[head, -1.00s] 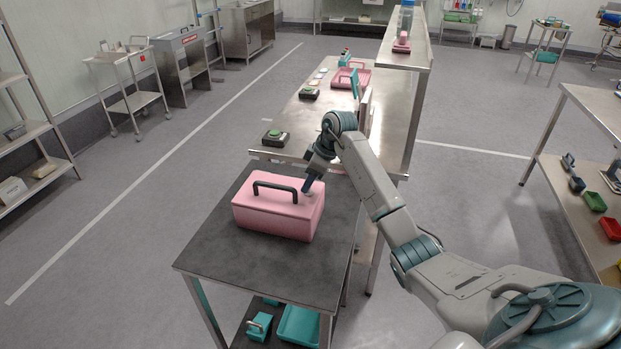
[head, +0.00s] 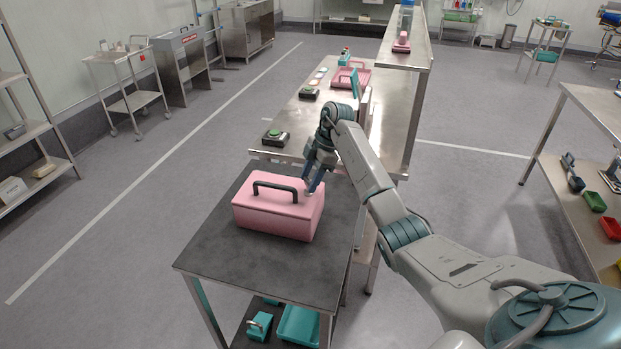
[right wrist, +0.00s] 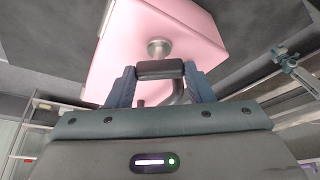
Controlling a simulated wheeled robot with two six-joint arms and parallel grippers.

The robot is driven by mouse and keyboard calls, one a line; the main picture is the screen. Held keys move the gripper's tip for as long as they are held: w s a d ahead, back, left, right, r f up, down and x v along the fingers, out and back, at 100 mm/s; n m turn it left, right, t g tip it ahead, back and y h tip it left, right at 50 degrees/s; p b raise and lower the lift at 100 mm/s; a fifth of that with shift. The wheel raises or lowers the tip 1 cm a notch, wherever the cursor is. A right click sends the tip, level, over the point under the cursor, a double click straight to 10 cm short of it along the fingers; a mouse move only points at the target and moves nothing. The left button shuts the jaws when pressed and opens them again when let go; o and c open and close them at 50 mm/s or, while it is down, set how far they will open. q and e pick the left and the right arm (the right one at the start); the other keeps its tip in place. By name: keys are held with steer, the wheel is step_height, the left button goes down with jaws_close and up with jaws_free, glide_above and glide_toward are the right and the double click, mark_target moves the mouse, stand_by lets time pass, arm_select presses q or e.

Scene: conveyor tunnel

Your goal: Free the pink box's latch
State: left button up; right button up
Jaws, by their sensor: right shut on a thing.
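The pink box (head: 270,218) stands on the dark top of the near table in the head view, with a black carry handle on its lid. My right gripper (head: 311,187) is at the box's far right end. In the right wrist view the pink box (right wrist: 165,25) shows a round metal pivot with a bent metal crank, the latch (right wrist: 158,47). Its dark grip (right wrist: 160,69) lies between the fingertips of my right gripper (right wrist: 160,76), which is shut on it. The head view hides the latch behind the fingers. My left gripper is not in view.
The dark table top (head: 205,253) is clear around the box. Behind it, a steel bench (head: 305,125) carries green-buttoned devices (head: 275,137) and a pink tray. Teal containers (head: 298,325) lie on the shelf below. Open floor lies to the left.

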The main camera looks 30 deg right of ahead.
steer(key=shift+w+r+n+g, duration=0.1)
steer(key=shift+n+g, duration=0.3)
steer(key=shift+n, duration=0.6)
steer(key=shift+r+n+g+p, duration=0.15)
steer(key=shift+n+g+p, duration=0.15)
steer(key=shift+n+p, duration=0.45)
steer(key=n+g+p, duration=0.1)
steer(key=n+p, duration=0.1)
steer(key=n, duration=0.1)
steer(key=shift+w+a+n, duration=0.1)
steer(key=shift+w+n, duration=0.05)
steer(key=shift+n, duration=0.2)
steer(key=shift+f+n+g+h+p, duration=0.2)
steer(key=shift+n+g+h+p, duration=0.4)
steer(key=shift+n, duration=1)
steer(key=o, duration=1)
steer(key=shift+p, duration=0.3)
